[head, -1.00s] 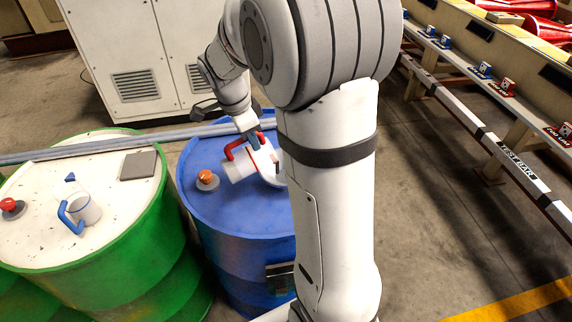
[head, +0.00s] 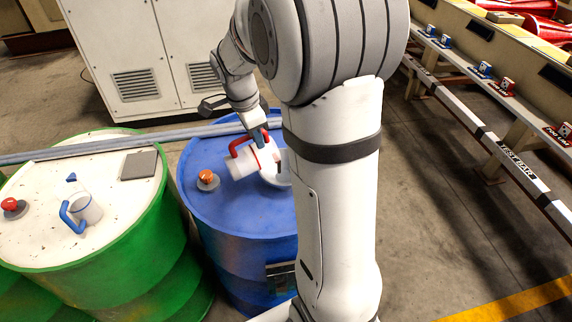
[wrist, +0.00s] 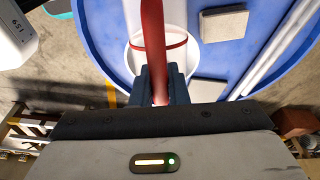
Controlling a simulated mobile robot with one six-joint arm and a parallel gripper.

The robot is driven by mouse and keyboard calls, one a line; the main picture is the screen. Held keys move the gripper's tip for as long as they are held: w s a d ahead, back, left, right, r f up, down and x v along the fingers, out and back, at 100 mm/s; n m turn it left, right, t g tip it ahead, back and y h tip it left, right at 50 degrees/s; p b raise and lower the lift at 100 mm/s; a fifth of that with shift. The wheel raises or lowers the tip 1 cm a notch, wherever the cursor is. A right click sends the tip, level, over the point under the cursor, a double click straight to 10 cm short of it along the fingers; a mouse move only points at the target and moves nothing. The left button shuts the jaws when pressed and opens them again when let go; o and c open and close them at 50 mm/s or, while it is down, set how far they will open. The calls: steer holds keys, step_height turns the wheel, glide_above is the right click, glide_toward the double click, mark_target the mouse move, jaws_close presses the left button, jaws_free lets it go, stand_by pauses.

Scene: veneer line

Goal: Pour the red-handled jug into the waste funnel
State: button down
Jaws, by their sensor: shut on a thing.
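The red-handled jug (head: 240,168) is white with a red handle and is tilted on its side above the blue drum (head: 215,205). My gripper (head: 259,138) is shut on its red handle, which also shows between the fingers in the wrist view (wrist: 153,45). A white round piece (head: 275,172), likely the waste funnel, sits on the drum right beside the jug's lower right side. My arm hides part of it. I cannot tell the jug's contents or whether anything flows out.
An orange knob (head: 207,178) stands on the blue drum, left of the jug. A green drum (head: 150,215) at left carries a blue-handled jug (head: 85,210), a red knob (head: 13,206) and a grey plate (head: 139,165).

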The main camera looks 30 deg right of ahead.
mark_target(269, 139)
steer(key=shift+d+r+y+p, duration=0.3)
steer(key=shift+d+y+p, duration=0.4)
steer(key=shift+d+y, duration=0.15)
steer(key=shift+d+r+y+p, duration=0.3)
steer(key=shift+d+y+p, duration=0.4)
steer(key=shift+d, duration=0.2)
stand_by(1.5)
